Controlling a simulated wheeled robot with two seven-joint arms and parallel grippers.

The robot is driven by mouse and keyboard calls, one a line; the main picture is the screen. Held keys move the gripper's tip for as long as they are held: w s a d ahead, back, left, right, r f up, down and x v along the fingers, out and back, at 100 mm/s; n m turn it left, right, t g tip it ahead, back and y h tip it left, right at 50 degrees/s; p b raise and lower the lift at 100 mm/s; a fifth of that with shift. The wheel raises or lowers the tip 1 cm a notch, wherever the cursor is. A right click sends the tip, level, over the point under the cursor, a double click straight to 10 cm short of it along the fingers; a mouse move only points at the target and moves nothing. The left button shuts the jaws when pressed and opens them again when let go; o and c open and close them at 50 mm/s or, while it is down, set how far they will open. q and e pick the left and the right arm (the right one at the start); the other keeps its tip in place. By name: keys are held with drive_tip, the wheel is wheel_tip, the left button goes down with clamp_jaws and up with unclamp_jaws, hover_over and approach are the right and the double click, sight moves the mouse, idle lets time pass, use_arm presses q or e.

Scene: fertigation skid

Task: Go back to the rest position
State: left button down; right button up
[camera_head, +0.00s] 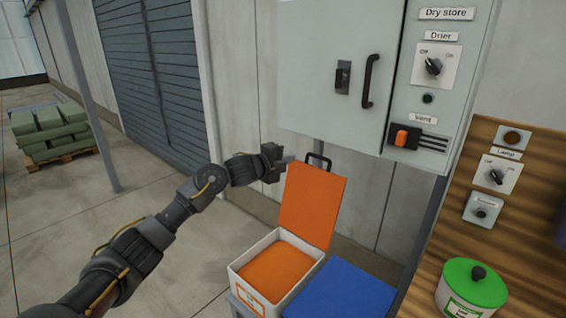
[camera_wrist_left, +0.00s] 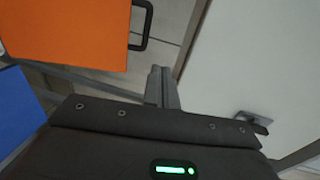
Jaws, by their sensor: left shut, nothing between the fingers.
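My left gripper (camera_head: 288,159) is shut and empty. In the head view it is beside the top of a raised orange lid (camera_head: 312,205), near the lid's black handle (camera_head: 319,161). I cannot tell whether they touch. In the left wrist view its closed fingers (camera_wrist_left: 161,88) point ahead, with the orange lid (camera_wrist_left: 70,30) at the upper left and the black handle (camera_wrist_left: 142,25) just above the fingers. The white bin (camera_head: 249,284) below the lid is open and shows orange contents (camera_head: 272,265). My right gripper is not in view.
A grey Dry store cabinet (camera_head: 325,60) hangs above and to the right. A blue surface (camera_head: 340,292) lies beside the bin. A wooden panel carries switches and a green-lidded tub (camera_head: 472,287). A pallet of green sacks (camera_head: 50,133) stands far left. The floor between is clear.

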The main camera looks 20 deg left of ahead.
use_arm(q)
drive_tip(key=shift+s+a+r, duration=0.25)
drive_tip(key=shift+s+r, duration=0.05)
drive_tip(key=shift+s, duration=0.2)
drive_tip(key=shift+s+a+r, duration=0.2)
drive_tip(key=shift+s+r, duration=0.05)
drive_tip(key=shift+s, duration=0.2)
drive_tip(key=shift+f, duration=0.1)
